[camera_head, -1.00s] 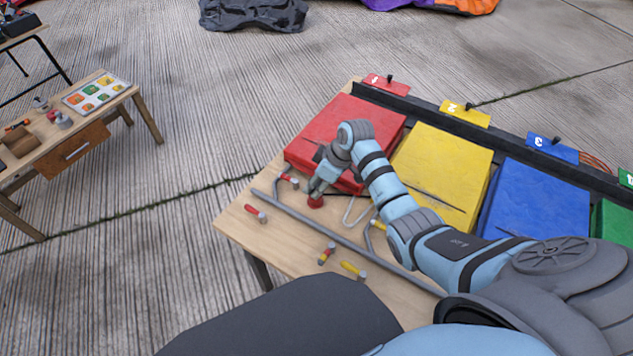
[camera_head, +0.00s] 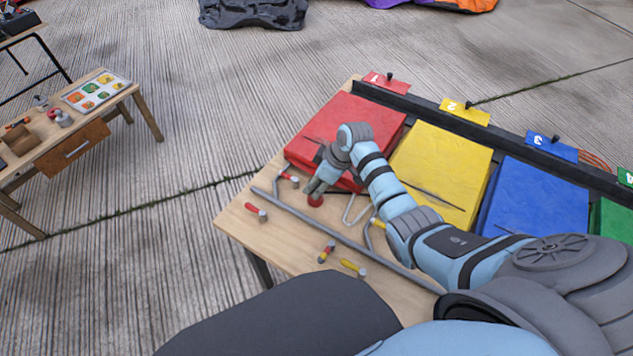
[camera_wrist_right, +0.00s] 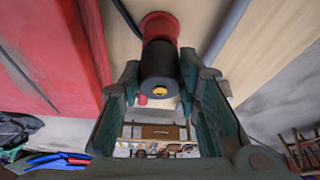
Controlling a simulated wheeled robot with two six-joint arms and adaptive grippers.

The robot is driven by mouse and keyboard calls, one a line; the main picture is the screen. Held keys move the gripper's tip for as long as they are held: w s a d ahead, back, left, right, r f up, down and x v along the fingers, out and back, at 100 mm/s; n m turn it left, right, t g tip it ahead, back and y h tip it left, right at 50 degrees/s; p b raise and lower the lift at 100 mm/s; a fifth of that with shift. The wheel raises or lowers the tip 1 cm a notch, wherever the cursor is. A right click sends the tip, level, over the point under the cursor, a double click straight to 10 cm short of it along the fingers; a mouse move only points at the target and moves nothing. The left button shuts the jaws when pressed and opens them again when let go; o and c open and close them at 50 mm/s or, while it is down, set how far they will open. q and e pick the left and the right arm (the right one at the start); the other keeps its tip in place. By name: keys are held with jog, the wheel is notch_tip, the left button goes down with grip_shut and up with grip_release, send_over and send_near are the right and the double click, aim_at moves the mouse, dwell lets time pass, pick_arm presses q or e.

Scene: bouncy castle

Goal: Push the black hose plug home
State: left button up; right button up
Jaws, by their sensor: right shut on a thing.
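The black hose plug (camera_wrist_right: 160,62) is a short dark cylinder with a yellow-orange centre at its near end. It lies between the two fingers of my right gripper (camera_wrist_right: 162,78), which is shut on it. Beyond the plug, in line with it, is a red round part (camera_wrist_right: 158,27), which also shows in the head view (camera_head: 315,201) just beyond the fingertips. How far the plug sits into the red part cannot be told. In the head view my right gripper (camera_head: 314,191) points down near the red pad's front edge and hides the plug. My left gripper is not in view.
The wooden table (camera_head: 236,226) carries a red pad (camera_head: 335,122), a yellow pad (camera_head: 445,165) and a blue pad (camera_head: 538,200). A grey pipe (camera_head: 345,237) runs along its front, with several short red and yellow fittings near it. A dark rail (camera_head: 425,108) runs behind the pads.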

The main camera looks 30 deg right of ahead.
jog(key=shift+f, duration=0.2)
jog(key=shift+f+b, duration=0.25)
jog(key=shift+b, duration=0.15)
jog(key=o, duration=1.2)
jog(key=v, duration=1.2)
jog(key=shift+a, duration=0.1)
jog(key=shift+w, duration=0.1)
